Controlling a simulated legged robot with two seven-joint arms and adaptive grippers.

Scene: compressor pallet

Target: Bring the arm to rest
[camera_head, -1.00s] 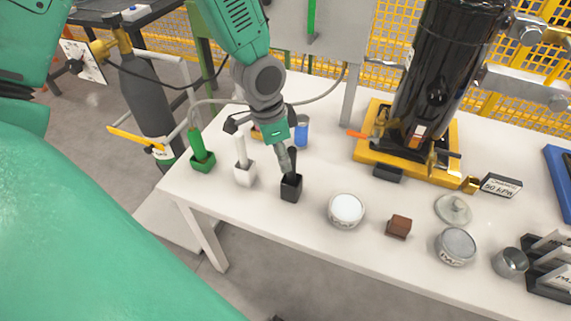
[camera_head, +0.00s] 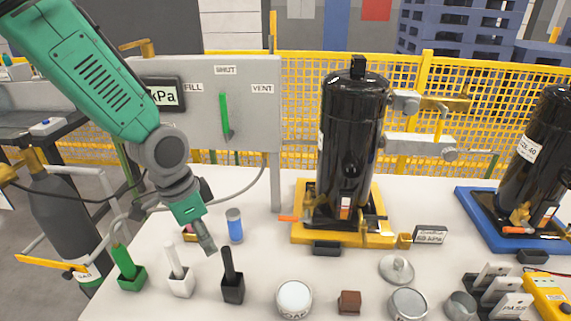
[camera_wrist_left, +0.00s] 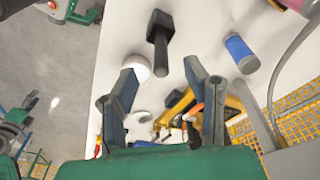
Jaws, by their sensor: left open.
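My left gripper (camera_head: 198,228) hangs over the left part of the white table, open and empty. It is above and between the white-handled tool (camera_head: 180,275) and the black-handled tool (camera_head: 231,275), each upright in a small block holder. In the left wrist view, the open fingers (camera_wrist_left: 160,72) are spread with nothing gripped between them. The black tool (camera_wrist_left: 160,40) shows beyond the fingertips there, apart from them. The left arm (camera_head: 95,70) comes in bent from the upper left. My right gripper is not in view.
A green-handled tool (camera_head: 128,268) and a blue cylinder (camera_head: 235,225) stand near the gripper. A black compressor (camera_head: 350,150) on a yellow base (camera_head: 300,228) stands to the right. A grey panel (camera_head: 255,90) with a green lever and a hose is close behind the arm.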

